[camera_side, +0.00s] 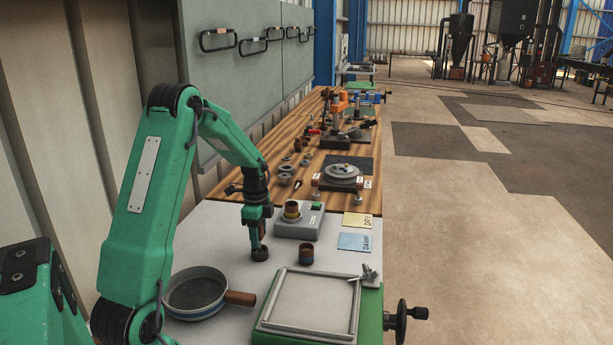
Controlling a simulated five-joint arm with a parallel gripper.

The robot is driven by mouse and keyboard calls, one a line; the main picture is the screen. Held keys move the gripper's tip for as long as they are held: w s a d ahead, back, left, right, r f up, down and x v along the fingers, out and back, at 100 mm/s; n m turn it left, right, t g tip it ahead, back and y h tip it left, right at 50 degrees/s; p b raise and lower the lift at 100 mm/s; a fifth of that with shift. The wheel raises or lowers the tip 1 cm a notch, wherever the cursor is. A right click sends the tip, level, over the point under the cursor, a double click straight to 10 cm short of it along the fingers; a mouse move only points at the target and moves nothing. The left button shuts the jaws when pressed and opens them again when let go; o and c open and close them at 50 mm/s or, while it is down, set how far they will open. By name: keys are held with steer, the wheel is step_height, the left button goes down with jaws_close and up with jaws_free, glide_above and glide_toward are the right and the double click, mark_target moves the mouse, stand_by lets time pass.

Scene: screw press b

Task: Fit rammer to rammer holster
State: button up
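My gripper (257,236) points straight down over the grey worktop, left of the grey scale-like box. Its fingers are small and dark here, and I cannot tell whether they are open or shut. Directly under the fingertips is a short dark brown round piece (260,253), at or just above the worktop. I cannot tell whether it is the rammer, its holster, or one inside the other. A dark brown cup-like cylinder (306,254) stands upright to its right, apart from it. No rammer or holster can be named with certainty.
The grey box (300,224) carries a brown and brass cup (291,210). A round sieve (196,293) with a wooden handle lies at front left. A square-framed tray (311,303) fills the front right. Yellow (358,220) and blue (354,242) cards lie at the right edge.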

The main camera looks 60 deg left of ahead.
steer(key=shift+r, duration=3.9)
steer(key=shift+d+r, duration=0.4)
steer(key=shift+d, duration=0.1)
steer(key=s+d+r+n+t, duration=0.25)
steer(key=d+r, duration=0.35)
steer(key=d, duration=0.5)
steer(key=s+d+r+n+t, duration=0.1)
steer(key=s+d+r+n, duration=0.3)
steer(key=d, duration=0.6)
steer(key=s+d+n+t, duration=0.2)
steer(key=s+d, duration=0.5)
steer(key=shift+r, duration=0.35)
